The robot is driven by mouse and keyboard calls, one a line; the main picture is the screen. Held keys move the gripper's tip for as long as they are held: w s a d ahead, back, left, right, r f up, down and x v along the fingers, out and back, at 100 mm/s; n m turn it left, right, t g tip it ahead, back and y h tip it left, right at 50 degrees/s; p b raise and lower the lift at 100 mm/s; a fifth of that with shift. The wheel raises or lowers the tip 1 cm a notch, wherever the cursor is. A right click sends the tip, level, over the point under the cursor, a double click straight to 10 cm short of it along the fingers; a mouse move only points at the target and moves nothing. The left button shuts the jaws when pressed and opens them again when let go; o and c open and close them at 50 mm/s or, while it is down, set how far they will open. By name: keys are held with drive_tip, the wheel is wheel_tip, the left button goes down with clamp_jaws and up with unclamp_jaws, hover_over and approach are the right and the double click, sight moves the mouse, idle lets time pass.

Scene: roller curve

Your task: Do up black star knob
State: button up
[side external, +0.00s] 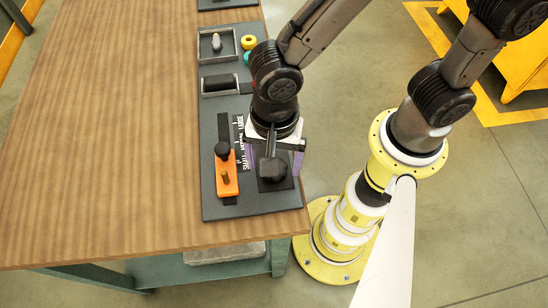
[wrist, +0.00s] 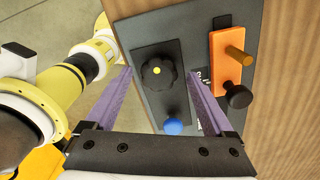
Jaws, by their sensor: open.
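The black star knob (wrist: 158,73) has a yellow dot at its centre and sits on a black plate (wrist: 176,102) in the wrist view. In the side view the knob (side external: 273,170) is a dark shape at the lower right of the grey board. My gripper (wrist: 162,82) is open, with its purple fingers on either side of the knob and apart from it in the wrist view. In the side view my gripper (side external: 280,162) is over the knob's plate. Its height above the knob is hard to tell.
An orange block (side external: 226,174) with a brass peg and a black knob stands left of my gripper. A blue knob (wrist: 173,126) is close to one finger. The grey board (side external: 250,208) holds trays farther back. The wooden table (side external: 110,130) is clear on the left.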

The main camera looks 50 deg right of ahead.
wheel_tip(320, 180, up, 14)
idle(0.6)
drive_tip(key=shift+f, duration=0.1)
drive_tip(key=w+d+r+m+t+y, duration=0.1)
drive_tip(key=w+d+r, duration=0.15)
drive_tip(key=d, duration=0.55)
drive_tip(key=w+d+r+m+t, duration=0.1)
drive_tip(key=d+r+m+t, duration=0.15)
drive_tip(key=d, duration=0.55)
drive_tip(key=s+d+f+n+t+h, duration=0.1)
drive_tip(key=s+d+n, duration=0.5)
drive_tip(key=n, duration=1)
drive_tip(key=shift+d+f+t, duration=0.55)
drive_tip(key=shift+d+f, duration=0.05)
drive_tip(key=shift+d, duration=0.45)
